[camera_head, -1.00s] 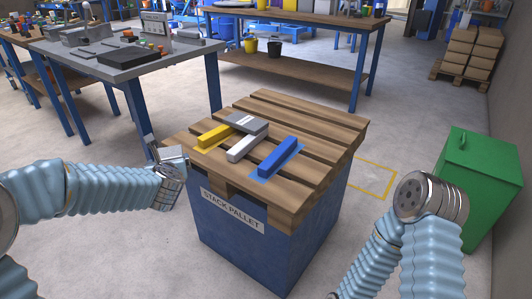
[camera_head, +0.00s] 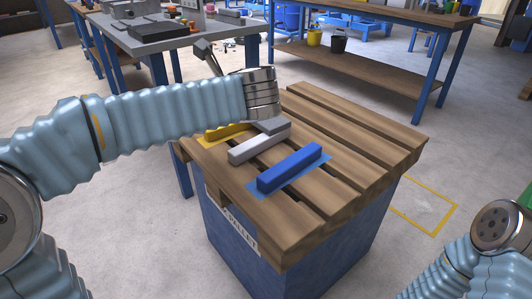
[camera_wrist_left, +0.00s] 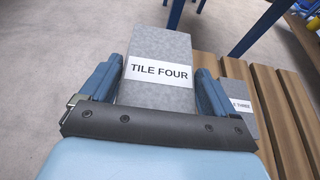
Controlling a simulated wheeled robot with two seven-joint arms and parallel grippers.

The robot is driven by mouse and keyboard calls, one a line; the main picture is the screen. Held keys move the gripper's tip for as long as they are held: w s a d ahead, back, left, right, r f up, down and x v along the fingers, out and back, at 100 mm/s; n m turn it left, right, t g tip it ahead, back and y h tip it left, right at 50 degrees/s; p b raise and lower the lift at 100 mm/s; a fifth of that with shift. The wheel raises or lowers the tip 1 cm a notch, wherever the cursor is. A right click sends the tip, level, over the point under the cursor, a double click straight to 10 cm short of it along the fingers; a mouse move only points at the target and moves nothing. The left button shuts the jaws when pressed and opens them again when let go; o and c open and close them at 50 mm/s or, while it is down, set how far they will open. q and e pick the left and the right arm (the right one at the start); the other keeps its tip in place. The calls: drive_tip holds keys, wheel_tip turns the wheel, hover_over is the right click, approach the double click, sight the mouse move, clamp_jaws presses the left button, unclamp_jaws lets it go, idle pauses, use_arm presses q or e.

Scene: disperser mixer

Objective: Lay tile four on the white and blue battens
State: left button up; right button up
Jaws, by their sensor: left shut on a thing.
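Tile four (camera_wrist_left: 160,95) is a grey slab with a white "TILE FOUR" label in the left wrist view. My left gripper (camera_wrist_left: 159,72) is shut on it, one blue finger on each side. In the head view my left wrist is over the far left part of the pallet and hides part of what lies there. The white batten (camera_head: 258,145) and the blue batten (camera_head: 290,168) lie on the pallet, the blue one on a blue mark. No tile shows on the blue batten. My right gripper is out of view.
Tile three (camera_wrist_left: 237,98) lies on the pallet side; its grey slab (camera_head: 270,125) shows by the white batten. The yellow batten (camera_head: 228,131) is partly covered by my arm. The wooden stack pallet (camera_head: 350,130) has bare slats at right. A grey bench (camera_head: 160,38) stands behind left.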

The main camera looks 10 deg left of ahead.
use_arm(q)
drive_tip(key=shift+w+d+f+b, duration=0.2)
drive_tip(key=shift+d+f+b, duration=0.05)
drive_tip(key=shift+d+f, duration=1.75)
drive_tip(key=shift+w+d+f+b, duration=0.15)
drive_tip(key=shift+d+f+b, duration=0.05)
drive_tip(key=shift+d+f, duration=1.75)
drive_tip(key=shift+w+d+f+b, duration=0.2)
drive_tip(key=shift+d+f+b, duration=0.05)
drive_tip(key=shift+d+f, duration=1.75)
drive_tip(key=shift+a, duration=0.1)
drive_tip(key=shift+f, duration=0.1)
drive_tip(key=shift+f+b, duration=0.25)
drive_tip(key=shift+b, duration=0.15)
drive_tip(key=o, duration=1.2)
drive_tip(key=shift+r+p, duration=0.5)
drive_tip(key=shift+p, duration=0.05)
drive_tip(key=v, duration=1.2)
drive_tip(key=shift+f, duration=0.25)
